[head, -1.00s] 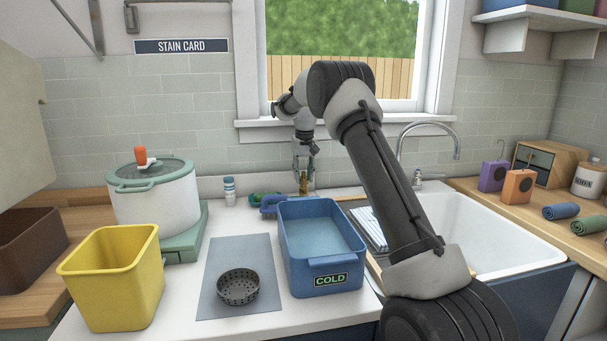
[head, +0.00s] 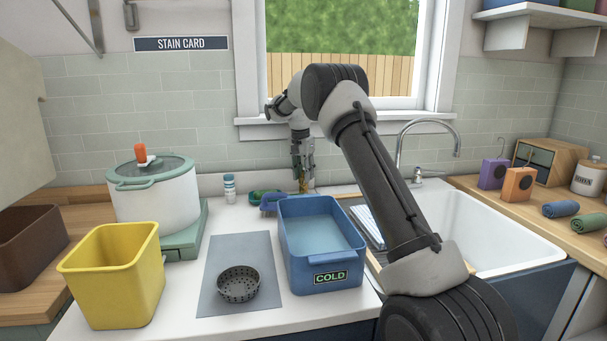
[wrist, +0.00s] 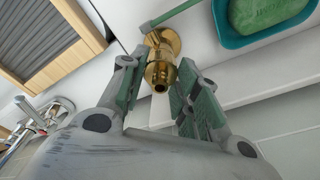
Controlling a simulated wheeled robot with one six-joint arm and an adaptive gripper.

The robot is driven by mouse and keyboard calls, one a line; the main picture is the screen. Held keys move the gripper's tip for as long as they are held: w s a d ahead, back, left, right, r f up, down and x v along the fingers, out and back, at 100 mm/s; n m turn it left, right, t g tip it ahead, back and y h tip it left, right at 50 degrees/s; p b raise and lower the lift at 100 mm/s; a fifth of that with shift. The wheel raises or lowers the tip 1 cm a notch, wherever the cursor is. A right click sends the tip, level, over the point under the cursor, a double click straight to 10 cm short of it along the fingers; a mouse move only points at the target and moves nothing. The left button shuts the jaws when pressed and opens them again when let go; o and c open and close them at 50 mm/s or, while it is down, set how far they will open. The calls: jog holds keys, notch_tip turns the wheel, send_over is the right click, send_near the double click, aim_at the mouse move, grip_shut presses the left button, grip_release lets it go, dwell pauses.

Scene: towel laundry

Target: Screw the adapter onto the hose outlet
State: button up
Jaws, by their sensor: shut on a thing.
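My gripper (head: 302,182) points down behind the blue basin, near the back wall. In the wrist view, a brass adapter (wrist: 160,74) with a round open end sits between the two green-padded fingers of my gripper (wrist: 158,88). The fingers are shut on it. A wider brass piece (wrist: 165,40) shows just beyond it, in line with it. I cannot tell whether this is the hose outlet or part of the adapter, or whether threads are engaged. In the head view only a small bit of brass shows at the fingertips.
A blue basin marked COLD (head: 331,278) stands in front of my gripper. A teal dish (wrist: 232,36) with green soap (wrist: 262,12) lies close by. A white sink (head: 500,232) is at right; a grey mat (head: 235,258) and a yellow bin (head: 112,283) are at left.

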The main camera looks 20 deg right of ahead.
jog(key=m, duration=0.4)
jog(key=shift+m+g, duration=0.3)
jog(key=shift+m, duration=0.1)
jog(key=o, duration=1.1)
jog(key=shift+r, duration=0.1)
